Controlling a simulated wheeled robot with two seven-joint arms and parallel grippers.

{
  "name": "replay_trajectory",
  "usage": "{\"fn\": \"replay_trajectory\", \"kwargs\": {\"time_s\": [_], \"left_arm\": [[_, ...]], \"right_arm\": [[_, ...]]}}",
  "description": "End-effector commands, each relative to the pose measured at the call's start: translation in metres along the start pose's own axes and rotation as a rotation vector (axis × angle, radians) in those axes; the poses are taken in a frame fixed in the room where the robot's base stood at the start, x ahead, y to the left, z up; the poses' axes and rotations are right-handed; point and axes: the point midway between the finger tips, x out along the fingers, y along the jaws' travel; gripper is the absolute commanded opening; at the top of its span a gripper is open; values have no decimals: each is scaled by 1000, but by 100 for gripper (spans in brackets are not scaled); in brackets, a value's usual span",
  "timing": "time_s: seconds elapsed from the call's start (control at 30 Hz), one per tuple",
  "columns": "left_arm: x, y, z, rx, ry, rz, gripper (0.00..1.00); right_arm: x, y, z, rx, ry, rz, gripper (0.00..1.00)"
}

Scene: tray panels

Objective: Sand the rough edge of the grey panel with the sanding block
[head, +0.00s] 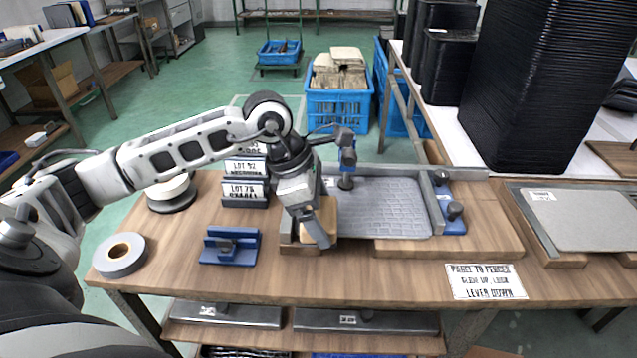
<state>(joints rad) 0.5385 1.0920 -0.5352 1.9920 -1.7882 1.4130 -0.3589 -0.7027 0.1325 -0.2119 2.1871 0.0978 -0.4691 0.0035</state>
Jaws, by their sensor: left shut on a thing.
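The grey panel (385,205) lies flat on the wooden bench, with a grey bar and blue clamp (450,207) at its right. A second blue clamp part with a dark knob (346,165) stands at its back left. My left gripper (316,228) points down at the panel's left edge. It is shut on a tan block (327,213), which looks like the sanding block. The gripper hides part of the block and of the panel's left edge, so contact between them cannot be told. My right gripper is not in view.
A blue holder (230,246), a tape roll (120,254) and lot-label stands (244,190) are left of the panel. A printed sign (486,281) lies at the front right. Another grey panel (585,220) rests farther right. The bench front is mostly clear.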

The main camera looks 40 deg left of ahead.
Motion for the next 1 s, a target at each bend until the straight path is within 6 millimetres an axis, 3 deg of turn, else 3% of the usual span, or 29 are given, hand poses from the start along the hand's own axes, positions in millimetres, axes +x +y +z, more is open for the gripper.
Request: {"fn": "replay_trajectory", "kwargs": {"time_s": [0.5, 1.0], "left_arm": [[-47, 0, 16, -7, -1, 4, 57], [-52, 0, 17, -8, 0, 3, 57]], "right_arm": [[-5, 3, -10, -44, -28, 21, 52], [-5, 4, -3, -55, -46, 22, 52]]}}
